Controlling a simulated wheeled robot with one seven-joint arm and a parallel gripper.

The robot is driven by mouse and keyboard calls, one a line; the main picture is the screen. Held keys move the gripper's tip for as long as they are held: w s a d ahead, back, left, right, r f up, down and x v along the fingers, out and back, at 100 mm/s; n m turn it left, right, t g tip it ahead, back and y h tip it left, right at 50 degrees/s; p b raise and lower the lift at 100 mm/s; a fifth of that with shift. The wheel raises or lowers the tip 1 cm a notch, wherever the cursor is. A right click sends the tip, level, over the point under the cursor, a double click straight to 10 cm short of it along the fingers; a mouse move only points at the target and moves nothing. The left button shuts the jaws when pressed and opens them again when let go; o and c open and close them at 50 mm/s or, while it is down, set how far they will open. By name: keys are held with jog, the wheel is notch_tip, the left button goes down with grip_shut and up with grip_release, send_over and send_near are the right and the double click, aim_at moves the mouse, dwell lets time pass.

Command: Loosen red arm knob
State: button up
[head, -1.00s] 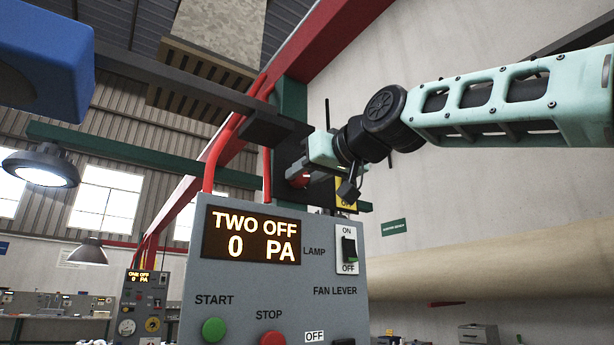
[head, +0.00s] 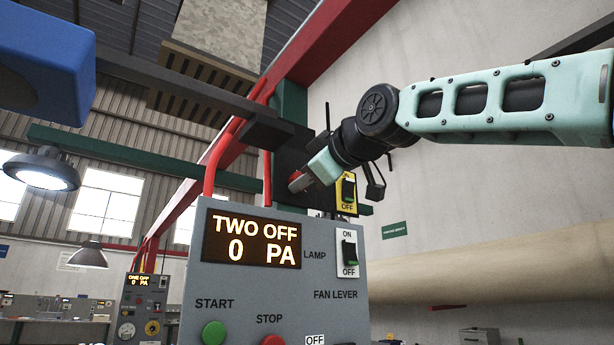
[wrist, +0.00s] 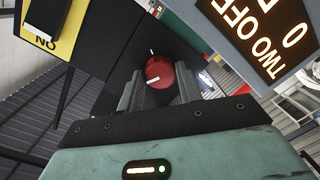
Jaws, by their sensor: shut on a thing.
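The red arm knob (wrist: 160,71) shows in the wrist view, round, with a white line on its lower edge, set on a dark plate (wrist: 150,36). A small white mark sits on the plate just above it. My gripper (wrist: 158,84) has a grey finger on each side of the knob and is shut on it. In the head view my gripper (head: 300,182) is in front of the dark plate, above the control box. The knob itself is mostly hidden there by the fingers.
The grey control box (head: 325,270) reads "TWO OFF 0 PA". A yellow switch plate (head: 347,194) is just right of my gripper. A blue body (head: 45,60) hangs at upper left.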

jog(key=shift+n, duration=0.5)
jog(key=o, duration=1)
jog(key=shift+s, duration=0.1)
jog(key=b+v, duration=0.6)
jog(key=v, duration=1.1)
jog(key=shift+s, duration=0.2)
